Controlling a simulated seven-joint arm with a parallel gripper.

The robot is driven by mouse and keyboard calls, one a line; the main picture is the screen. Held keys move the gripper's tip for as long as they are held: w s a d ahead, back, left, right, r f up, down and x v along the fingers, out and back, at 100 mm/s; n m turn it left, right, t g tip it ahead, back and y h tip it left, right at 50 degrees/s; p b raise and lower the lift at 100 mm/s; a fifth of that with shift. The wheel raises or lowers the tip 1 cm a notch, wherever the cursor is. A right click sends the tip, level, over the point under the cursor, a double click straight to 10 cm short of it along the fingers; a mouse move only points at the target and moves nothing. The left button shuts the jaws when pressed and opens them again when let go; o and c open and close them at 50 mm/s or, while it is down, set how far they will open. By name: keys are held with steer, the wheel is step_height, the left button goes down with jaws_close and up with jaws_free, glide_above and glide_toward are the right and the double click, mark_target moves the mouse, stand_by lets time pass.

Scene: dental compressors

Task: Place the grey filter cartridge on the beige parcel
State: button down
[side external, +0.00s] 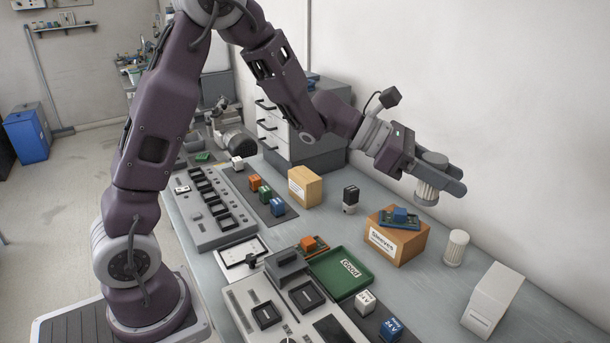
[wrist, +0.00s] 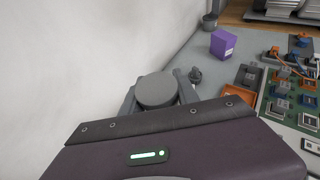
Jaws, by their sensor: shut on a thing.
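The grey filter cartridge (side external: 427,191), a pleated cylinder with a grey cap, is upright between the jaws of my gripper (side external: 440,178). My gripper is shut on it and holds it in the air, above and right of the tan "Sleeves" parcel (side external: 388,246). In the wrist view its round grey cap (wrist: 156,90) shows between the fingers. The "Sleeves" parcel carries a blue part on a small board (side external: 400,217). A paler tan parcel (side external: 306,187) stands farther back with a clear top. An off-white carton (side external: 492,299) stands at the front right. Which one counts as beige is uncertain.
A second, pale pleated cartridge (side external: 456,248) stands on the bench, right of the "Sleeves" parcel. A black-topped cylinder (side external: 350,200) stands between the two tan parcels. A green "Good" tray (side external: 326,283) lies in front. The wall is close behind my gripper.

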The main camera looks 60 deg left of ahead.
steer(key=w+a+n+t+y, duration=0.1)
steer(key=a+n+t+y, duration=0.3)
steer(key=a, duration=1.8)
steer(key=w+a+n+t+y, duration=0.1)
steer(key=a+n+y, duration=0.5)
steer(key=a, duration=1.5)
steer(key=f, duration=1.5)
steer(key=shift+s+a+f, duration=0.1)
steer(key=shift+s+a, duration=0.05)
steer(key=shift+s, duration=0.05)
steer(key=c, duration=0.9)
jaws_free()
steer(key=shift+f, duration=0.1)
